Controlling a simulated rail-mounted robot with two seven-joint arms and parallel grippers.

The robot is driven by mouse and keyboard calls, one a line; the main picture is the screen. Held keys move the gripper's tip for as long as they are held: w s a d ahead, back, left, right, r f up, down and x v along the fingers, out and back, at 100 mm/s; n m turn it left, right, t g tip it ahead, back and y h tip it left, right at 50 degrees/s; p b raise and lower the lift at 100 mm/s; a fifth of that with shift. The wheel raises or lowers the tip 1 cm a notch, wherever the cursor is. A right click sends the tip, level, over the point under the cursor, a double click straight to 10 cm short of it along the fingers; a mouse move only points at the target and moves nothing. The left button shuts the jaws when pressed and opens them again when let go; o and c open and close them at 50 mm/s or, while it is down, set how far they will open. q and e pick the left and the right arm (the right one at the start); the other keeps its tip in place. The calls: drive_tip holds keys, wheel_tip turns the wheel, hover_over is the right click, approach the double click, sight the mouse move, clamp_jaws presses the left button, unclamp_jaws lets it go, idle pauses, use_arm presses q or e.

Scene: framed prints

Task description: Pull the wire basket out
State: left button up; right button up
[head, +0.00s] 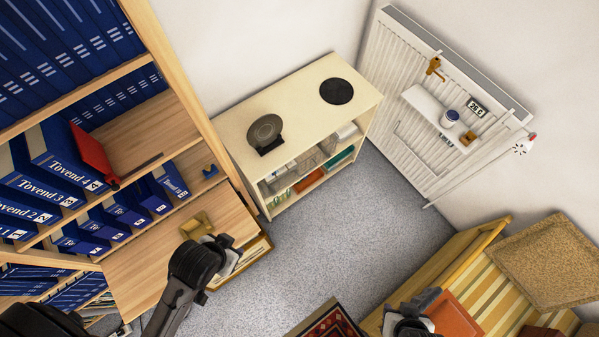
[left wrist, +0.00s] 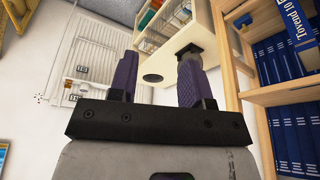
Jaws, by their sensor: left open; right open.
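A low cream shelf unit (head: 232,122) stands against the back wall with its open front facing the floor. A greyish, wire-like thing (head: 306,164) sits in its upper compartment among other items; it looks like the wire basket but is too small to be sure. My left gripper (head: 218,246) is at the lower left, in front of the desk and apart from the shelf unit. The left wrist view shows its two purple fingers (left wrist: 158,62) open with nothing held. My right gripper (head: 418,306) is open at the bottom right, over the striped bench, far from the shelf unit.
A dark plate on a stand (head: 265,132) and a black disc (head: 336,91) are on the unit's top. A tall bookcase with blue binders (head: 60,165) is at left, a radiator (head: 395,65) at right. Grey carpet (head: 330,235) in between is clear. A striped bench (head: 485,300) is lower right.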

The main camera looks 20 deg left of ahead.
drive_tip(key=shift+s+a, duration=0.15)
drive_tip(key=shift+s, duration=0.05)
